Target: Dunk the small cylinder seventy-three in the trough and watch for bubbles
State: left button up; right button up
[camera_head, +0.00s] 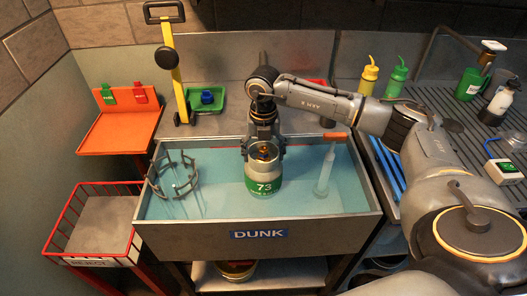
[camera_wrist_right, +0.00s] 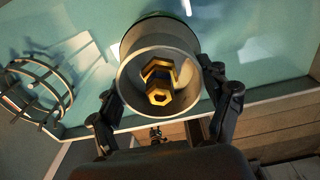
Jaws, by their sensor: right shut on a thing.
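The small cylinder 73 (camera_head: 264,172) has a pale grey body with a green band and the white number 73. In the head view it appears upright over the blue water of the trough (camera_head: 165,238), which is labelled DUNK. I cannot tell whether its base touches the water. My right gripper (camera_head: 263,150) is shut on the cylinder's upper part. In the right wrist view the cylinder's open collar (camera_wrist_right: 197,98) and brass valve (camera_wrist_right: 158,82) show between the fingers of the gripper (camera_wrist_right: 168,105). No bubbles are visible. My left gripper is not in view.
A round wire cage (camera_head: 175,186) sits in the trough's left side, and a pale upright tool with an orange handle (camera_head: 335,137) at its right. A red REJECT basket (camera_head: 100,262) and orange stand (camera_head: 120,133) are at left. Bottles (camera_head: 397,76) stand behind right.

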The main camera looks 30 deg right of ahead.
jog(key=shift+s+f+b, duration=0.1)
jog(key=shift+f+b, duration=2.35)
jog(key=shift+f, duration=1.3)
jog(key=shift+s+a+f+b, duration=0.1)
jog(key=shift+s+f+b, duration=0.1)
jog(key=shift+f+b, duration=0.25)
jog(key=shift+s+f+b, duration=0.15)
jog(key=shift+f+b, duration=0.15)
jog(key=shift+f, duration=0.25)
jog(key=shift+w+f+b, duration=0.1)
jog(key=shift+f+b, duration=1.2)
jog(key=shift+f, duration=0.65)
jog(key=shift+w+r, duration=0.15)
jog(key=shift+r, duration=0.05)
